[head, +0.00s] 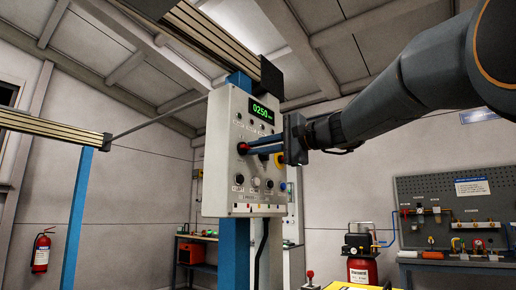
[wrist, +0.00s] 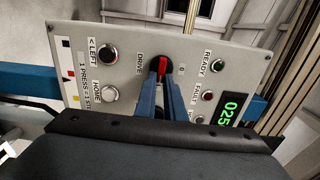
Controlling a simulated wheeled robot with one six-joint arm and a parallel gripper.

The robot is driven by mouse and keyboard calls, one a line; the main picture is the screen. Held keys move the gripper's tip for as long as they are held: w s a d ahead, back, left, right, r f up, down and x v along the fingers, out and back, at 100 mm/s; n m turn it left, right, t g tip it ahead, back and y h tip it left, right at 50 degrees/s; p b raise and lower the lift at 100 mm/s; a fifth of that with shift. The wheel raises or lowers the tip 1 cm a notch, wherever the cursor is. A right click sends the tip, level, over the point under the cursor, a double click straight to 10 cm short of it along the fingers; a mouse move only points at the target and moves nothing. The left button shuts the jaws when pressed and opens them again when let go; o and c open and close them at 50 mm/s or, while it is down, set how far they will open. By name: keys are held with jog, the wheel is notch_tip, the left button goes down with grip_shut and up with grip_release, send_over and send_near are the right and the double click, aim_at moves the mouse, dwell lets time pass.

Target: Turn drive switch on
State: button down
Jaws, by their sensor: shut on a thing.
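The control box (head: 224,185) is a pale panel on a blue post, with a green display reading 0250. The drive switch (wrist: 162,66) is a red lever on a dark round base, beside the DRIVE label in the wrist view. In the head view its red part (head: 242,148) shows at the fingertips. My gripper (wrist: 161,82) has blue fingers closed on either side of the red lever. In the head view my gripper (head: 248,148) reaches the panel from the right. The fingers hide part of the switch base, and I cannot tell the lever's exact setting.
In the wrist view, a black LEFT button (wrist: 107,53), a white HOME button (wrist: 109,94), a green READY lamp (wrist: 217,65) and a dark red FAULT lamp (wrist: 208,97) sit close around the switch. A yellow-ringed knob (head: 279,159) is partly behind my gripper.

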jog(key=c, duration=1.8)
grip_release()
jog(key=shift+c, duration=0.2)
jog(key=shift+d, duration=0.1)
jog(key=b+v, duration=0.1)
jog(key=v, duration=0.6)
jog(key=shift+s+d, duration=0.25)
